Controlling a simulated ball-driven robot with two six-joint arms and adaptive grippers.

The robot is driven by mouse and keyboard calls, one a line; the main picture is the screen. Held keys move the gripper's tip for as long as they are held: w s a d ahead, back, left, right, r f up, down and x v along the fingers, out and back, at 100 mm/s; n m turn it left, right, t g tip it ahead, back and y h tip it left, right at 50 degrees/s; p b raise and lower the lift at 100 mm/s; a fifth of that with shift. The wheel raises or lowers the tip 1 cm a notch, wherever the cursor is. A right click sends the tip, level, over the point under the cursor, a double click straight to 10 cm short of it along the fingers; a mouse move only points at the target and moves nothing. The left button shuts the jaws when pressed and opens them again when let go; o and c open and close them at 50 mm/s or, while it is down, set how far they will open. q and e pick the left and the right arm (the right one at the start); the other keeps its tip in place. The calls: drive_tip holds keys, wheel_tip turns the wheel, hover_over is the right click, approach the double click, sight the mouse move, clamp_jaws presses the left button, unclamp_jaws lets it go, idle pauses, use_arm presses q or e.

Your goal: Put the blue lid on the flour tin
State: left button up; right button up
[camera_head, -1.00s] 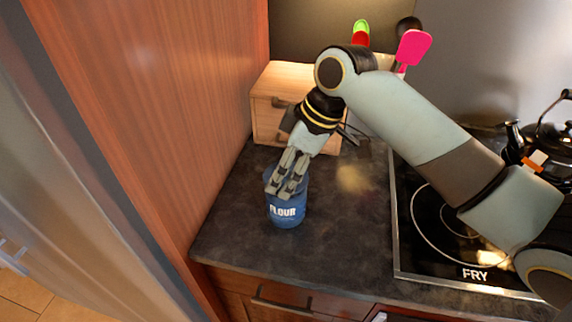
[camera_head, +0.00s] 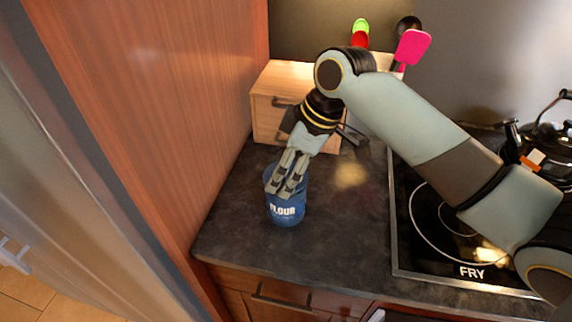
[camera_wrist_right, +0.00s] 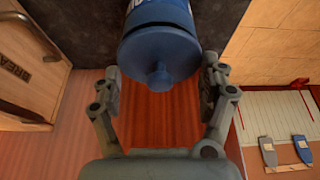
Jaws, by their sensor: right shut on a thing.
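The blue flour tin (camera_head: 286,212), with white FLOUR lettering, stands upright on the dark counter near its left front. My right gripper (camera_head: 283,190) reaches down over its top. In the right wrist view, the blue lid (camera_wrist_right: 160,48) with its round knob faces the camera, and the tin (camera_wrist_right: 163,12) is just beyond it. The fingers of my right gripper (camera_wrist_right: 160,75) are shut on the lid, one on each side. The lid looks in line with the tin and at its rim. Whether it is fully seated cannot be told. My left gripper is out of view.
A wooden bread box (camera_head: 272,102) stands behind the tin. A tall wooden panel (camera_head: 160,110) rises close on the left. The cooktop (camera_head: 440,262) lies to the right, with a kettle (camera_head: 551,140) at its back. The counter (camera_head: 345,225) between tin and cooktop is clear.

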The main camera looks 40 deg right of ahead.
drive_tip(key=shift+f+p, duration=0.5)
drive_tip(key=shift+p, duration=0.05)
idle(1.5)
drive_tip(key=o, duration=1.1)
drive_tip(key=shift+o, duration=0.2)
drive_tip(key=shift+r, duration=3.55)
